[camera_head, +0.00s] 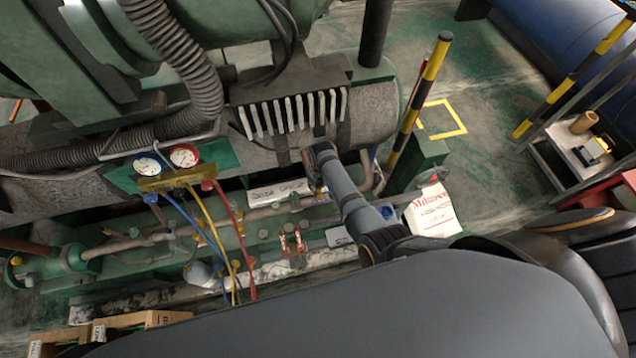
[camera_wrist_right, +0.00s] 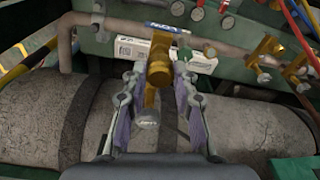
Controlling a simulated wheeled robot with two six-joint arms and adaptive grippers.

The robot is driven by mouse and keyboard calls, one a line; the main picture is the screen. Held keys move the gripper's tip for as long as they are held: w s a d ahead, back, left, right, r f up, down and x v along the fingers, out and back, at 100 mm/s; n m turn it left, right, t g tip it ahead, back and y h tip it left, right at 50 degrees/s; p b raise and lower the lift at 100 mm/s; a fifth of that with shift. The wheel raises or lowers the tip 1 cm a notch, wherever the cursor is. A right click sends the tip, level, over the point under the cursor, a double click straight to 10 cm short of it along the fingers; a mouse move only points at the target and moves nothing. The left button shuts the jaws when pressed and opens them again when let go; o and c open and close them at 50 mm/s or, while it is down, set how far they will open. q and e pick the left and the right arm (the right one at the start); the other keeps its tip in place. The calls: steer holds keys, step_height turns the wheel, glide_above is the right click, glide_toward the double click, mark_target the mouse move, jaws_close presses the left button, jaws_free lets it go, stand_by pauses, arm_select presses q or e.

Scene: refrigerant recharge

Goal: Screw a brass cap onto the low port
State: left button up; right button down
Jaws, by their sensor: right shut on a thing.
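My right gripper (camera_head: 318,158) reaches in at the machine's front pipework, just below the pale-finned block. In the right wrist view its two fingers (camera_wrist_right: 157,98) stand on either side of a brass piece (camera_wrist_right: 152,97), shut on what looks like the brass cap. A brass fitting (camera_wrist_right: 158,62) shows directly beyond and in line with it, and a silver rounded end (camera_wrist_right: 147,118) shows on the near side. I cannot tell where cap and port meet, or whether threads are engaged. The arm hides most of this in the head view. My left gripper is not in view.
A gauge manifold (camera_head: 176,180) with blue, yellow and red hoses hangs left of my right arm. A white box (camera_head: 432,210) stands to its right. A yellow-black post (camera_head: 425,90) rises behind. More brass fittings (camera_wrist_right: 268,50) sit along the pipe.

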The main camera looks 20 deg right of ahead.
stand_by(0.5)
steer(key=shift+f+b, duration=0.65)
steer(key=shift+f, duration=0.4)
stand_by(0.6)
